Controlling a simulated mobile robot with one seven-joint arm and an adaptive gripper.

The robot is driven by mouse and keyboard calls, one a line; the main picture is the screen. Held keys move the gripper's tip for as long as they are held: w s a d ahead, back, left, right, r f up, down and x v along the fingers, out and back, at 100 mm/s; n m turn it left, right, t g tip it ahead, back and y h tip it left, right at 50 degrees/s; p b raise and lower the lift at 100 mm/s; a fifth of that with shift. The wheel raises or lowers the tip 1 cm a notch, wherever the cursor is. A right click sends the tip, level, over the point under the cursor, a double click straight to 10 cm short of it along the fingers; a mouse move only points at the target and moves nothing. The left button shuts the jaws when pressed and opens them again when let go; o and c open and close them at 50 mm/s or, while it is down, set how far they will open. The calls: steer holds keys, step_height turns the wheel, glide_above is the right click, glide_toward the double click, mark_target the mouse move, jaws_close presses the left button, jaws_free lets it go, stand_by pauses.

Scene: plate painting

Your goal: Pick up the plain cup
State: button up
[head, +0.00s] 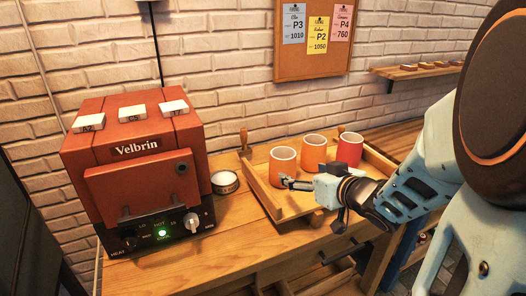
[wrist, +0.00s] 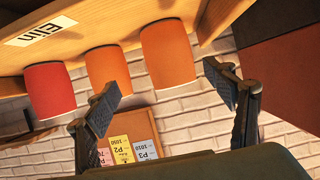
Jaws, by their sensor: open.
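Three cups stand in a row in a wooden tray (head: 262,196): a left orange cup (head: 283,168), a middle orange cup (head: 313,153) and a right red cup (head: 349,149). No decoration shows on their visible sides. My gripper (head: 304,190) is open at the tray's front, close to the left orange cup. In the wrist view, which is upside down, that orange cup (wrist: 168,55) lies in line with the gap between the open fingers (wrist: 163,80). The middle orange cup (wrist: 108,68) is near one fingertip, and the red cup (wrist: 49,92) is outside the fingers. Contact is not visible.
The tray carries an "Elin" label (wrist: 41,32). A red-brown Velbrin kiln (head: 135,165) with a green light stands left on the wooden table (head: 215,250). A round tin (head: 224,182) sits between kiln and tray. A corkboard (head: 314,62) hangs on the brick wall behind.

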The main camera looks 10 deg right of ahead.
mark_target(282, 169)
steer(key=shift+a+f, duration=0.35)
steer(key=shift+f, duration=0.05)
steer(key=x, duration=0.3)
steer(key=b+x, duration=0.1)
steer(key=x, duration=0.3)
steer(key=b+x, duration=0.1)
steer(key=x, duration=0.2)
steer(key=shift+a, duration=0.45)
steer(key=shift+r, duration=0.1)
steer(key=c, duration=1.5)
